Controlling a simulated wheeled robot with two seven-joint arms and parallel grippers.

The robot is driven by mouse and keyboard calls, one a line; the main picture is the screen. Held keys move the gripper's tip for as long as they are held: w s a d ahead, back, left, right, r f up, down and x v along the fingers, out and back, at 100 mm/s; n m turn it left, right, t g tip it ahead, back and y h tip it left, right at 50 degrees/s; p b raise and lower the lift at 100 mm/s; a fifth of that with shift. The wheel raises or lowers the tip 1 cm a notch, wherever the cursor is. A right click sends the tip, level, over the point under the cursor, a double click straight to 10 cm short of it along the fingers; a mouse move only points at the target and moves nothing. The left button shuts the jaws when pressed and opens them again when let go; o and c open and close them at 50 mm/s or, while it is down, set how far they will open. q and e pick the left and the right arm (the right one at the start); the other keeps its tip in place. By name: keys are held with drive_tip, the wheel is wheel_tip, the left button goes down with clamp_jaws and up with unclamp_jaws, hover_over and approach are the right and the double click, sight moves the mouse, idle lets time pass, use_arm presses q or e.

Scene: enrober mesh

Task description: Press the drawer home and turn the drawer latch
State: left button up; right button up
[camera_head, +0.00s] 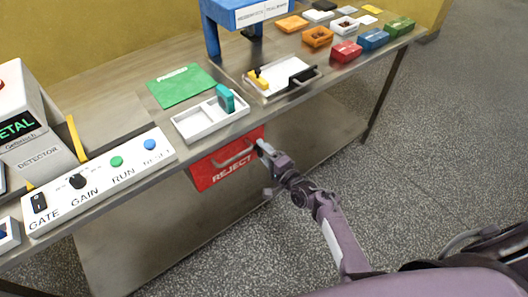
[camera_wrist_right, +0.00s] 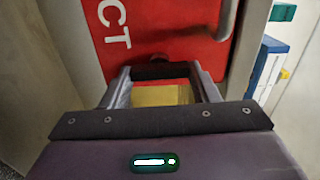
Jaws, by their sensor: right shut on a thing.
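The red drawer with REJECT on its front (camera_head: 209,172) sits under the table's front edge; its front also shows in the right wrist view (camera_wrist_right: 190,52). Its front looks close to the table edge, but I cannot tell whether it is fully home. A grey bar handle (camera_head: 235,154) crosses it. My right gripper (camera_head: 262,146) is at the drawer front's upper right end. In the right wrist view, its fingers are shut on a dark crosswise bar (camera_wrist_right: 160,71), apparently the drawer latch, against the red front. The fingers hide part of it. My left gripper is out of view.
Above the drawer, a white tray (camera_head: 190,128) holds a teal block (camera_head: 225,98). A control panel (camera_head: 100,182) with a knob and buttons lies left. Another tray (camera_head: 262,92) and several coloured bins stand right. The floor right of my right arm is clear.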

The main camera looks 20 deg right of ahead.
drive_tip(key=o, duration=1)
drive_tip(key=v, duration=0.7)
drive_tip(key=shift+s+d, duration=0.2)
drive_tip(key=shift+s, duration=0.15)
